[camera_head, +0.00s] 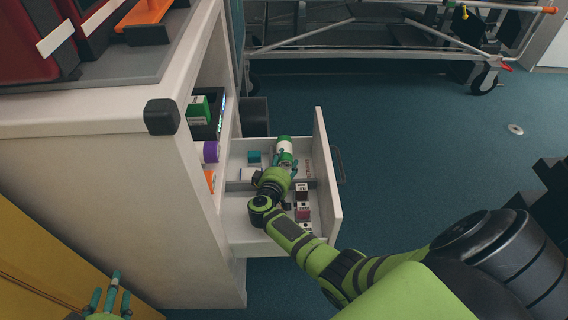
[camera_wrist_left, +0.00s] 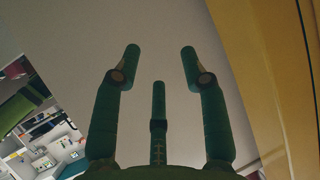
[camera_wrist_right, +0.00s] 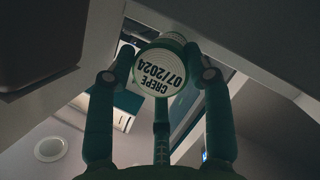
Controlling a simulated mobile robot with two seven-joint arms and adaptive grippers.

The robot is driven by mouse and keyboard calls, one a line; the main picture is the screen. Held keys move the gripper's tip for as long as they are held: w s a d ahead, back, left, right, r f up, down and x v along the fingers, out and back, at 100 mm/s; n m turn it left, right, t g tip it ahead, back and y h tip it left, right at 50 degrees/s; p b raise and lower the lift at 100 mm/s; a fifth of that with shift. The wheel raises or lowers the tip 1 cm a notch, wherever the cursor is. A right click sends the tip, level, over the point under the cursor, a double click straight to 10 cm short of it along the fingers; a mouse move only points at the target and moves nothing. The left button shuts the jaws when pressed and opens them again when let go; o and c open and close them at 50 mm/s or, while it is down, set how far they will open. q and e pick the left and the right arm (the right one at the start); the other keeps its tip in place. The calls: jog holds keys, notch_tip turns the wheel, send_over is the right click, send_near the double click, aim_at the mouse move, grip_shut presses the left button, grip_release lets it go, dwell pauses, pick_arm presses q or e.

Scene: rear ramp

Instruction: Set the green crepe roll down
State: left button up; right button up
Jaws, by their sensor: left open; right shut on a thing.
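The green crepe roll (camera_head: 285,146) is green and white. I cannot tell whether the roll touches the drawer floor. My left gripper (camera_head: 108,296) is open and empty at the lower left, beside the cabinet; its spread fingers (camera_wrist_left: 160,52) also show in the left wrist view.
The drawer holds a small teal box (camera_head: 254,157) and several small dark-capped items (camera_head: 303,213) nearer me. The cabinet shelves hold a green-and-white box (camera_head: 198,109) and a purple roll (camera_head: 210,151). A wheeled stretcher (camera_head: 390,40) stands behind.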

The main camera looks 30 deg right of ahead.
pick_arm(q)
jog(key=shift+w+d+r, duration=0.15)
jog(key=shift+r, duration=0.1)
pick_arm(e)
jog(key=shift+f, duration=0.2)
jog(key=shift+f, duration=0.4)
pick_arm(q)
jog(key=shift+w+d+r+t+h, duration=0.15)
jog(key=shift+r+t, duration=0.1)
jog(key=shift+r, duration=0.1)
jog(key=shift+w+d+r+t+h, duration=0.1)
jog(key=shift+d+r+t+h, duration=0.05)
jog(key=shift+r+t, duration=0.15)
pick_arm(e)
jog(key=o, duration=1.2)
jog(key=shift+c, duration=0.2)
